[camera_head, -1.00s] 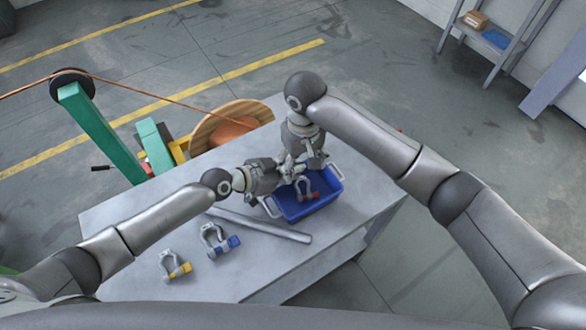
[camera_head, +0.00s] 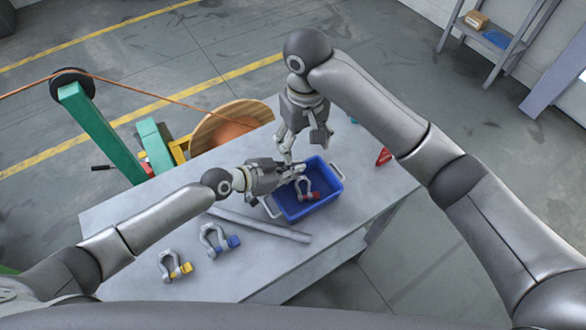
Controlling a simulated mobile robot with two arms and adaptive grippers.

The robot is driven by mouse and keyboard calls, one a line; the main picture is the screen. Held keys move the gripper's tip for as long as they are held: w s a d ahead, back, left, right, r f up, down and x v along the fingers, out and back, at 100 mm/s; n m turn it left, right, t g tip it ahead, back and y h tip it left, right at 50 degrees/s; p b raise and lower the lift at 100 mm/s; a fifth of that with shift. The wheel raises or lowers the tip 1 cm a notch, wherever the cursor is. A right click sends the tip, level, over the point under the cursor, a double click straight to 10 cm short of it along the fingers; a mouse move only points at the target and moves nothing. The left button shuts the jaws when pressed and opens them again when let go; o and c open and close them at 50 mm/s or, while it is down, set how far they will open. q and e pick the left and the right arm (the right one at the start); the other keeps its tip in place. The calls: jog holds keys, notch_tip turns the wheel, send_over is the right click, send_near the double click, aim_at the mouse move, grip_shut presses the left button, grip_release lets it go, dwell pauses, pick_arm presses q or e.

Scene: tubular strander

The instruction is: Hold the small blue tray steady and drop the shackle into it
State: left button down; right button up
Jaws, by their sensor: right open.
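The small blue tray (camera_head: 322,204) sits near the right side of the grey table, with light handles at its ends. A grey shackle with a red pin (camera_head: 306,192) lies inside the tray. My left gripper (camera_head: 292,173) is at the tray's far left rim and appears shut on it; its fingertips are partly hidden. My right gripper (camera_head: 300,149) is open and empty, above and just beyond the tray's far edge, apart from the shackle.
A shackle with a blue pin (camera_head: 219,243) and one with a yellow pin (camera_head: 174,268) lie on the table (camera_head: 140,225) at the front left. A grey bar (camera_head: 262,226) lies before the tray. A red object (camera_head: 384,157) is at the right edge. A wooden reel (camera_head: 212,128) stands behind.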

pick_arm(q)
jog(key=shift+s+f, duration=0.1)
jog(key=shift+f, duration=0.15)
jog(key=c, duration=1.6)
grip_release()
jog(key=shift+r, duration=0.15)
jog(key=shift+o, duration=0.2)
jog(key=v, duration=1.2)
jog(key=shift+a, duration=0.1)
